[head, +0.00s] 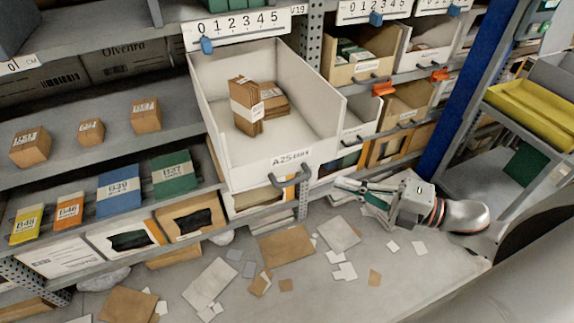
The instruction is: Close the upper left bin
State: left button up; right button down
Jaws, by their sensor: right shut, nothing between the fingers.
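The upper left bin (232,166) is a large white drawer pulled far out of its rack in the head view. Its front carries a label starting "A25" and a grey handle (290,178). Brown cardboard packs (247,106) lie inside toward the back, one with a white paper band. My right gripper (345,188) is to the right of the handle and apart from it, pointing left. It is shut and empty. My left gripper is not in view.
Smaller bins (358,72) sit pushed in at the right, with orange clips on some. A blue post (468,75) stands at the right beside a yellow tray (530,108). Flat cards and paper scraps (286,245) litter the floor. Shelves with boxes (145,115) are at the left.

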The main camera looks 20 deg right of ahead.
jog(key=p, duration=0.1)
send_near(277, 157)
jog(key=a, duration=0.4)
jog(key=w, duration=0.2)
jog(key=shift+w+a+r+n, duration=0.1)
jog(key=shift+w+r+n, duration=0.1)
jog(key=shift+w+n, duration=0.15)
jog(key=shift+w+f, duration=0.1)
jog(key=shift+w, duration=0.6)
